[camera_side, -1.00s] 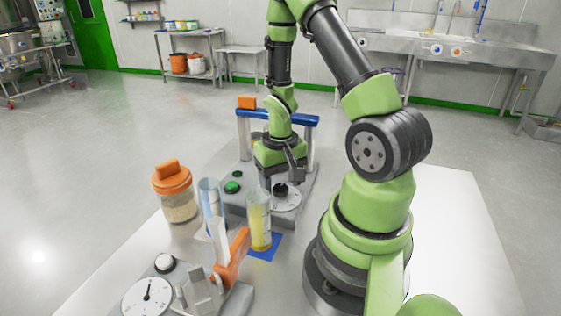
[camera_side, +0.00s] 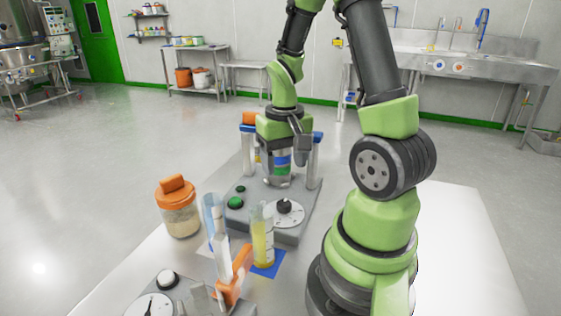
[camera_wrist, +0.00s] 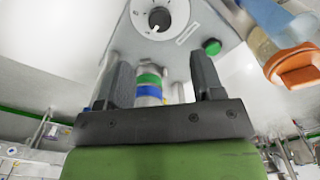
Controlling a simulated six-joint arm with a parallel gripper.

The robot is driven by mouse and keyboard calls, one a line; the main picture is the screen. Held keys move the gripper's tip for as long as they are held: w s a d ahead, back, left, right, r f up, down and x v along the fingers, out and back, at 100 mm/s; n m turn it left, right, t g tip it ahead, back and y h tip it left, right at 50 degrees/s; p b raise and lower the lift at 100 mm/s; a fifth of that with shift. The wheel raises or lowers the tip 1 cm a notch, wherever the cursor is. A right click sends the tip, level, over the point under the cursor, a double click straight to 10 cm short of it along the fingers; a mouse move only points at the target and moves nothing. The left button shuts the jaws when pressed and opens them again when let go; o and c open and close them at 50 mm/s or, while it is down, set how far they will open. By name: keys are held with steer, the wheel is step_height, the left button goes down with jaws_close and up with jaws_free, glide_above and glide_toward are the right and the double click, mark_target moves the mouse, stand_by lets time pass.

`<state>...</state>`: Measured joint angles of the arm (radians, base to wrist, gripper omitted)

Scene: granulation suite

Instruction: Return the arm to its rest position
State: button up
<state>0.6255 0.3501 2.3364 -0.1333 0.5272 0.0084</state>
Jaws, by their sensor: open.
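My gripper (camera_side: 300,146) is open and empty, raised above the grey tester (camera_side: 232,222) and near its blue crossbar in the side view. In the wrist view my two dark fingers (camera_wrist: 163,80) stand apart. A vessel with green and blue bands (camera_wrist: 149,89) shows between them; in the side view this vessel (camera_side: 281,162) stands on the tester between its white posts, below my wrist. I cannot tell the gap between fingers and vessel. The tester's dial (camera_side: 290,214) and green button (camera_side: 235,202) are uncovered at its front.
A device with an orange lever (camera_side: 234,277) is nearest. The tabletop's right side (camera_side: 465,255) is clear.

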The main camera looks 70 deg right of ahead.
steer(key=s+a+r+n+t+y, duration=0.1)
steer(key=s+a+r+n+t, duration=0.1)
steer(key=a+r, duration=0.6)
steer(key=s+a+r+n+t+y, duration=0.1)
steer(key=a+r+n+t, duration=0.1)
steer(key=a+r+t, duration=0.3)
step_height(320, 180, up, 3)
steer(key=a, duration=0.2)
steer(key=shift+s+a+r+n, duration=0.2)
steer(key=shift+s+a+n, duration=0.15)
steer(key=shift+n, duration=0.05)
